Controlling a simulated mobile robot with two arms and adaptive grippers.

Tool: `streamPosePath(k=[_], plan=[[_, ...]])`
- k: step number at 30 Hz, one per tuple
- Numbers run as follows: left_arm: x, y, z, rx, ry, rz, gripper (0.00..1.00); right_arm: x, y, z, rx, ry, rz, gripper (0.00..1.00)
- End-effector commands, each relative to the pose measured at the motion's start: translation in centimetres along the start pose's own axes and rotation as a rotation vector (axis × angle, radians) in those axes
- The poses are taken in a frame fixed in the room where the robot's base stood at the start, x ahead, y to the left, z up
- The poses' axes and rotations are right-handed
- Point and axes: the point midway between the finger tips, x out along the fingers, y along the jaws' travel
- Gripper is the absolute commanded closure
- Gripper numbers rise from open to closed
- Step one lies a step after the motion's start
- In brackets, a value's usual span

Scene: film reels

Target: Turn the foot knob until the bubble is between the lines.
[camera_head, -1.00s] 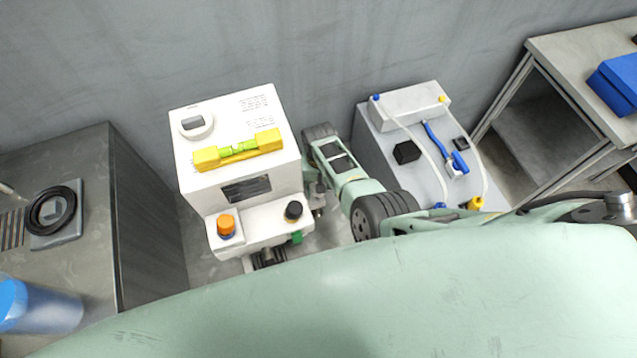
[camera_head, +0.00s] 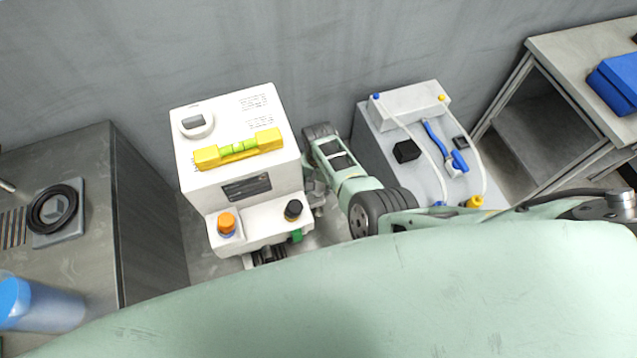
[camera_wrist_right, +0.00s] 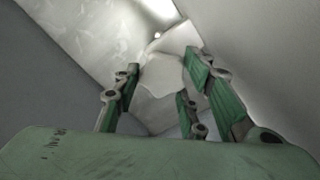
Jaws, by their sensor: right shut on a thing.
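The white machine (camera_head: 215,180) stands on the floor by the wall. A yellow spirit level (camera_head: 265,140) lies across its top, with a yellow-green vial (camera_head: 238,147); the bubble's exact place against the lines is too small to tell. My right gripper (camera_head: 315,190) is low at the machine's right side, partly hidden by it. In the right wrist view, the fingers (camera_wrist_right: 162,88) are around a pale faceted thing, the foot knob (camera_wrist_right: 163,75), and shut on it. The foot knob is hidden in the head view. My left gripper is not in view.
An orange knob (camera_head: 227,222) and a black knob (camera_head: 293,209) sit on the machine's front ledge. A grey cabinet (camera_head: 150,210) stands to the left. A lower white unit with tubes (camera_head: 410,115) is to the right, beyond my right arm, beside a metal table (camera_head: 570,50).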

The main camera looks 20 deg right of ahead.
Motion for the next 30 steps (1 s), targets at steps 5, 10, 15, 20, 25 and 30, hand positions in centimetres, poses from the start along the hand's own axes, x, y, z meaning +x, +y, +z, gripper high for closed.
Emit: streamPosePath(k=[5, 10, 15, 20, 25, 30], plan=[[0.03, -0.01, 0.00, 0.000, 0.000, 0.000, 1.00, 0.28, 0.78, -0.22, 0.001, 0.002, 0.015, 0.59], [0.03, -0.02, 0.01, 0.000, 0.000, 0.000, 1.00, 0.24, 0.65, -0.18, 0.000, 0.002, 0.012, 0.45], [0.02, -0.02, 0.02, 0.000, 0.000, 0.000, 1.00, 0.14, 0.42, -0.14, -0.001, 0.001, 0.008, 0.45], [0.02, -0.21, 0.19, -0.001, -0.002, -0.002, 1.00, 0.10, 0.29, -0.08, -0.001, 0.001, 0.006, 0.45], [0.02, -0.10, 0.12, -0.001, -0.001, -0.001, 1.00, 0.09, 0.22, -0.05, -0.006, 0.000, 0.004, 0.45], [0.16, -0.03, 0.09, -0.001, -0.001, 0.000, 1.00, 0.14, 0.22, -0.08, -0.087, 0.001, 0.005, 0.45]])
